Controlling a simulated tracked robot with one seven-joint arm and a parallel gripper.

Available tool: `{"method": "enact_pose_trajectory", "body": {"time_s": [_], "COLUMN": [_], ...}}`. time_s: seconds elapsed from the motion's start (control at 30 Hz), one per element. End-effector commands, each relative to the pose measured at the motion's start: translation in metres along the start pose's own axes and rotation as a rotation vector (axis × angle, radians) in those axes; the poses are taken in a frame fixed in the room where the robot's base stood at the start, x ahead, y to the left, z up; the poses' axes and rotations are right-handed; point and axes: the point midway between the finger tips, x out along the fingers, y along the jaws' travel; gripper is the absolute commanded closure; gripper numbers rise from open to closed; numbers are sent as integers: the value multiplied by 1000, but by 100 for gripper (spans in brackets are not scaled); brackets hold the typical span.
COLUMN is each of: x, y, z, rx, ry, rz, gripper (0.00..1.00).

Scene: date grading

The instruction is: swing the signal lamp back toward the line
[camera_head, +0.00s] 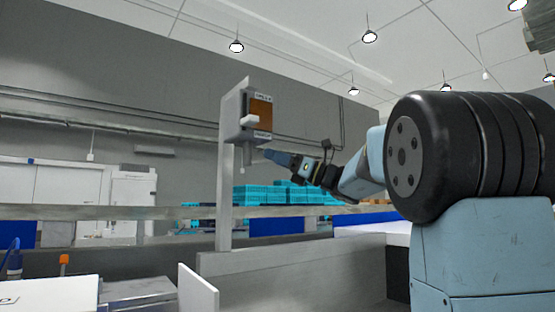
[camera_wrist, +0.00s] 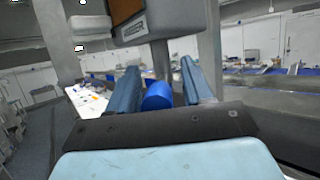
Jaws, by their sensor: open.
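The signal lamp (camera_head: 260,112) is a grey box with an orange-brown panel, mounted high on a pale upright post (camera_head: 227,165). In the wrist view its underside and labelled lower edge (camera_wrist: 132,27) fill the top. A short grey stem (camera_head: 247,156) hangs below the box; it also shows in the wrist view (camera_wrist: 160,58), lined up between the fingers. My gripper (camera_head: 270,155) is just right of the stem and below the box. In the wrist view my gripper (camera_wrist: 158,82) has its two blue fingers apart. I cannot tell whether either finger touches the stem.
A blue rounded object (camera_wrist: 157,96) shows between the fingers; its distance is unclear. Turquoise crates (camera_head: 270,194) are stacked behind. A grey partition (camera_head: 290,275) and white panel (camera_head: 198,292) stand below. A long rail (camera_head: 110,212) runs across the left.

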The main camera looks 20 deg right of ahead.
Motion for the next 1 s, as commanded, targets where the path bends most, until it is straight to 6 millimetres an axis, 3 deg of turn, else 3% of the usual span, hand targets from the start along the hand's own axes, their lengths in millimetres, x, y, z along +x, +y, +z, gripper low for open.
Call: {"method": "enact_pose_trajectory", "body": {"time_s": [0.13,0.63,1.0], "x": [0,-1,-2], "y": [0,-1,-1], "z": [0,0,1], "rx": [0,0,-1], "ry": [0,0,0], "rz": [0,-2,-5], "gripper": [51,99,100]}}
